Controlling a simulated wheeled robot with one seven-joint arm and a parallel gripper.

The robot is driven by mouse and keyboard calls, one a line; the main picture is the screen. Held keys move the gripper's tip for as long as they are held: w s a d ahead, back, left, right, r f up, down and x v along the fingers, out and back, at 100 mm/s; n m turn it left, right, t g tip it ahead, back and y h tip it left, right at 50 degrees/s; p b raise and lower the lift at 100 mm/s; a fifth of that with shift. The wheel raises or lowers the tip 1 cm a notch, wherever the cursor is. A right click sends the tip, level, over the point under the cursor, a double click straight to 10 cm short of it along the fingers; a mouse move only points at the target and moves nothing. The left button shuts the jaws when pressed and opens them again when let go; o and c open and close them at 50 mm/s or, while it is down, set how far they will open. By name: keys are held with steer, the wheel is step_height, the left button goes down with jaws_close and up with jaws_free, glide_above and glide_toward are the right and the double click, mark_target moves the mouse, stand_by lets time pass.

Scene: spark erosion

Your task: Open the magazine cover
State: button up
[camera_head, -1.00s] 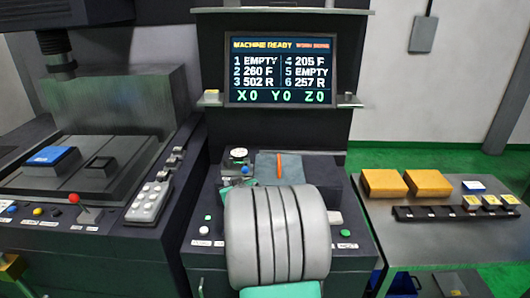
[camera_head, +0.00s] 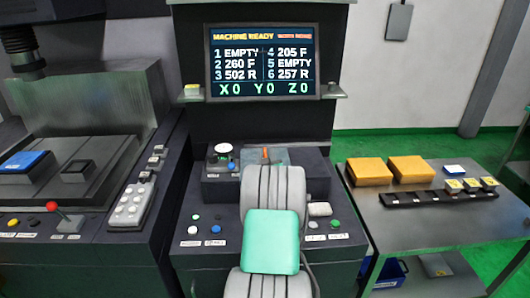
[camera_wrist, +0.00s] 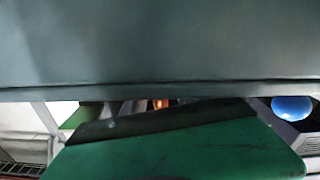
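The magazine cover appears to be the grey-teal panel (camera_head: 284,152) on top of the middle console in the head view, with an orange strip (camera_head: 265,155) on it. My grey ribbed arm with its green cap stands in front and hides its lower part. My gripper is hidden behind the arm in the head view. In the wrist view a large dark grey surface and a green slab fill most of the picture, too close to tell which are finger parts. A bit of orange (camera_wrist: 160,104) shows in the gap between them. Whether the gripper touches the cover cannot be seen.
A screen (camera_head: 262,62) reading MACHINE READY stands behind the console. Buttons line the console front. A side table (camera_head: 440,226) at right holds yellow blocks (camera_head: 370,171) and a black rack (camera_head: 437,198).

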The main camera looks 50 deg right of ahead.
steer(key=shift+w+d, duration=0.45)
steer(key=shift+d, duration=0.05)
steer(key=shift+c, duration=0.4)
jaws_close()
stand_by(0.7)
